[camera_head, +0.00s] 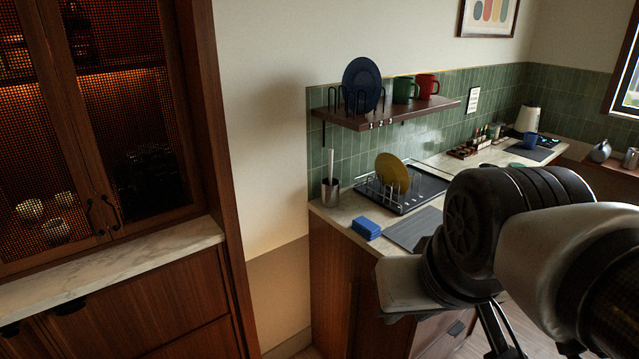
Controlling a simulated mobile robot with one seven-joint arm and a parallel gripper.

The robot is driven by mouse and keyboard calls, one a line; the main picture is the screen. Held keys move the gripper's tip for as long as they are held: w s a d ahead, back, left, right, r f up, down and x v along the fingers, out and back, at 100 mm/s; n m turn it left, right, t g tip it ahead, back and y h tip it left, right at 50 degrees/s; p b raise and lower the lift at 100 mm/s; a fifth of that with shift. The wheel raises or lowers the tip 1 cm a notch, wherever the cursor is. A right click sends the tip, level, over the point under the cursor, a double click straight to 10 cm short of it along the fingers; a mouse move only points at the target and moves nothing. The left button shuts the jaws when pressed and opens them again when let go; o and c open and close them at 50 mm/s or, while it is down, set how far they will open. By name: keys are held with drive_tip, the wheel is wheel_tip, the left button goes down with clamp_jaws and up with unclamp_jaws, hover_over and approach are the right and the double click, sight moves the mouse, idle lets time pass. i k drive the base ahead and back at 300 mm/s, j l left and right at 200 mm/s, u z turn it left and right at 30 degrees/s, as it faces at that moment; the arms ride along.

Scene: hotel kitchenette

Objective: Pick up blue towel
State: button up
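The blue towel (367,228) is a small folded blue stack. It lies on the light countertop (333,212) near its front left corner, beside a grey mat (410,232). My arm fills the right foreground. Dark thin parts that appear to belong to my gripper (500,335) show below the arm at the bottom edge, to the right of the towel and lower in the picture. The fingertips are cut off or hidden, so I cannot tell whether they are open. Nothing touches the towel.
A black dish rack (425,188) with a yellow plate (391,170) stands behind the towel, with a utensil holder (330,191) to its left. A wall shelf (365,122) above holds a blue plate and mugs. A wooden cabinet (215,150) stands at left.

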sight(369, 230)
drive_tip(key=z, duration=1)
drive_tip(key=i+j+z, duration=0.15)
drive_tip(key=j, duration=0.3)
drive_tip(key=i+j+z, duration=0.15)
drive_tip(key=j, duration=0.35)
drive_tip(key=i+j+z, duration=0.2)
drive_tip(key=j, duration=0.3)
drive_tip(key=j+z, duration=0.15)
drive_tip(key=j, duration=0.35)
drive_tip(key=i+j+z, duration=0.15)
drive_tip(key=j, duration=0.35)
